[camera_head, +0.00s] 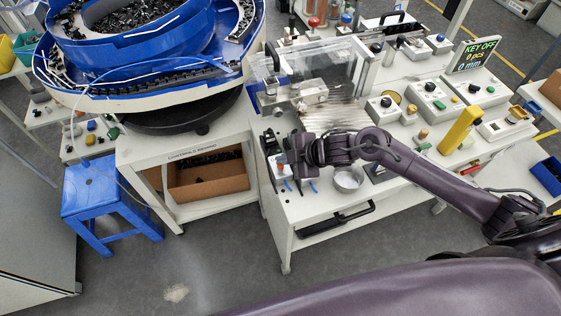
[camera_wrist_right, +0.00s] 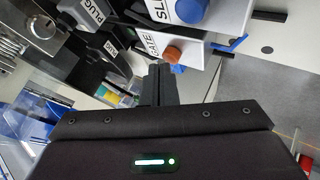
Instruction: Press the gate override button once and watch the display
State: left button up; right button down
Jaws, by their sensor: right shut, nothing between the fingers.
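The gate button is an orange-brown round knob (camera_wrist_right: 172,55) on a white box labelled GATE, in the right wrist view. My right gripper (camera_wrist_right: 158,70) is shut and empty, with its fingertips right beside the button; whether they touch it I cannot tell. In the head view the right gripper (camera_head: 290,166) is over the left end of the white bench, partly covering the box there. The display (camera_head: 478,53) stands at the back right of the bench and reads KEY OFF, 0 pcs, 0 mm. My left gripper is not in view.
A round metal dish (camera_head: 347,179) sits right of the gripper. The blue bowl feeder (camera_head: 150,95) and a blue stool (camera_head: 92,185) stand left.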

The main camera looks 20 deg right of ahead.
jog(key=shift+r+p, duration=0.3)
jog(key=shift+r, duration=0.25)
notch_tip(320, 180, up, 5)
jog(key=p, duration=0.4)
jog(key=shift+p, duration=0.3)
dwell(0.4)
